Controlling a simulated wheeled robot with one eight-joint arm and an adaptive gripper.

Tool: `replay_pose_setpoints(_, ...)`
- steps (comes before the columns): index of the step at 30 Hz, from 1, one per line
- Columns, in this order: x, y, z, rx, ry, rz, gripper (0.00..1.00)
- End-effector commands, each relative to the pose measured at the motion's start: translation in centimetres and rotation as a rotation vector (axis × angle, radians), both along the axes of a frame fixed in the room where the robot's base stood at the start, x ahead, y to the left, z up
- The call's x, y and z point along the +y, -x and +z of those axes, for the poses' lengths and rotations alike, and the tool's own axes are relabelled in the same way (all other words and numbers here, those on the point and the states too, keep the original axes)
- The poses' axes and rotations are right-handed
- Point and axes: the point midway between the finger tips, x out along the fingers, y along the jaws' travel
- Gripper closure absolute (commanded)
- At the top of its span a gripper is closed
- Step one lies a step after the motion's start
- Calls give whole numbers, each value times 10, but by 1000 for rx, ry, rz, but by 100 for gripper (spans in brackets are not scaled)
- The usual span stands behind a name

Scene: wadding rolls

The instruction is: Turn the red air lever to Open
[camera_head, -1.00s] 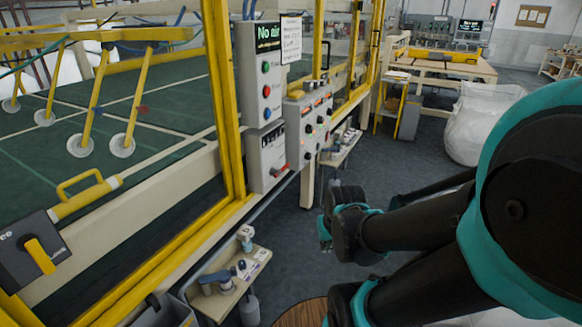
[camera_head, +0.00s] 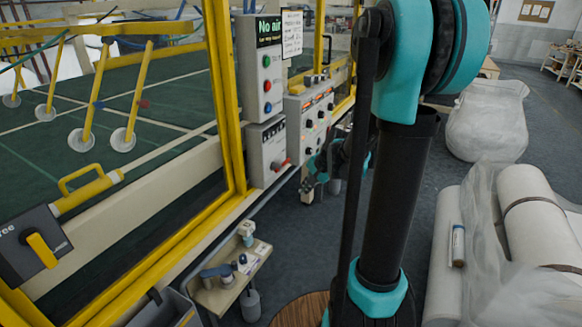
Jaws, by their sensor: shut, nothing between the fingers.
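The red air lever (camera_head: 281,165) is small and sits low on a grey box (camera_head: 265,148) mounted beside the yellow frame. It points roughly sideways, and the markings around it are too small to read. A screen (camera_head: 269,31) on the panel above reads "No air". My gripper (camera_head: 307,185) is shut and empty, dark with teal parts. In the picture it is a little right of and below the lever, apart from it. The fingertips are small and partly lost against the dark arm.
A control box (camera_head: 311,115) with several knobs stands just right of the lever's box. A small shelf (camera_head: 232,282) with tools juts out below. White rolls (camera_head: 530,220) and a white bag (camera_head: 487,120) are at the right. Grey floor lies open between.

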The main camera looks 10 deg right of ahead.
Motion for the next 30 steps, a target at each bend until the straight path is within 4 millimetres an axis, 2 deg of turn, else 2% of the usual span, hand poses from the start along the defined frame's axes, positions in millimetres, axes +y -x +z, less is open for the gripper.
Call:
replay_pose_setpoints(1, -3, -25, -2, 18, -57, -64, 100)
replay_pose_setpoints(6, -8, -94, -10, 95, -268, -280, 100)
replay_pose_setpoints(11, -19, -155, -27, 183, -465, -470, 100)
replay_pose_setpoints(18, -45, -235, -63, 341, -761, -729, 100)
replay_pose_setpoints(24, -64, -276, -92, 462, -947, -875, 100)
replay_pose_setpoints(30, -74, -291, -105, 522, -1030, -938, 100)
